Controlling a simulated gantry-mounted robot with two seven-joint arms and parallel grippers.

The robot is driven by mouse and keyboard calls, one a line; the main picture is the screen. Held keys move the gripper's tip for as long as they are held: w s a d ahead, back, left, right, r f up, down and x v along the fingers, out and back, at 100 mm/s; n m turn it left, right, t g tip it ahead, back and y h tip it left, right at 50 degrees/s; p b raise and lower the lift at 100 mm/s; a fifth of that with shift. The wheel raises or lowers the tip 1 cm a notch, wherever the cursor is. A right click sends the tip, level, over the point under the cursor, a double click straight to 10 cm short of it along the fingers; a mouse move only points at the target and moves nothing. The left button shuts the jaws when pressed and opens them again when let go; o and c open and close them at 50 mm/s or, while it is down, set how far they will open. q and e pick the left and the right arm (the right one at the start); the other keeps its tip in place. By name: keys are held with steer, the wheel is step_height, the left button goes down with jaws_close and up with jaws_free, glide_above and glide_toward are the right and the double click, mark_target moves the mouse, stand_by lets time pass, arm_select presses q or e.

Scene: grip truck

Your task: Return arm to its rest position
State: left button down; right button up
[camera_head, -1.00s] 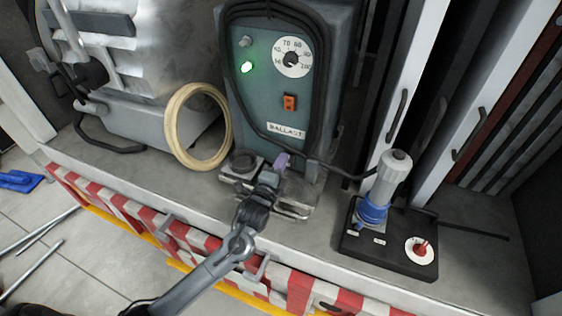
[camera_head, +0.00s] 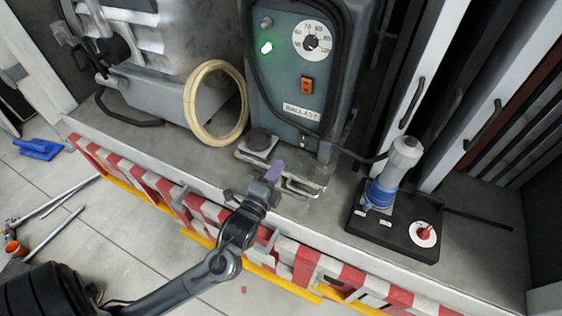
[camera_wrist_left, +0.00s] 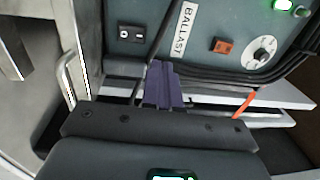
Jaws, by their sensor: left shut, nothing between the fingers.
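My left gripper (camera_head: 274,171) shows in the head view with its purple fingertips together and nothing between them. It is in front of the teal ballast box (camera_head: 285,80) and above the front of the grey deck. My left arm comes in from the lower left and passes over the red-and-white striped edge. In the left wrist view the closed purple fingers (camera_wrist_left: 163,85) point toward the ballast box (camera_wrist_left: 215,22), apart from its orange switch (camera_wrist_left: 222,45) and round dial (camera_wrist_left: 260,52). My right gripper is not in view.
A green lamp (camera_head: 266,48) glows on the box. A cream cable coil (camera_head: 190,112) stands left of it. A black base (camera_head: 390,233) with a blue-and-grey plug (camera_head: 384,190) and red knob (camera_head: 425,234) is at right. Metal rails (camera_head: 300,186) lie close to the gripper. Poles (camera_head: 55,227) lie on the floor.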

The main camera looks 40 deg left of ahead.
arm_select(q)
steer(key=shift+s, duration=0.2)
stand_by(0.3)
steer(key=s+d+f+n+g+h, duration=0.3)
steer(key=s+d+f+n+g, duration=0.35)
steer(key=s, duration=0.35)
steer(key=s+d+f+n+g+h, duration=0.3)
steer(key=s+d+f+n+g, duration=0.2)
steer(key=s+f+g, duration=0.4)
steer(key=w+p+v, duration=0.2)
steer(key=p+v, duration=1)
steer(key=w+d+r+p+v, duration=0.1)
steer(key=w+p+v, duration=0.1)
steer(key=p+v, duration=1)
steer(key=shift+w+r+n+t, duration=0.2)
steer(key=shift+r+n+t, duration=0.25)
steer(key=shift+r, duration=0.2)
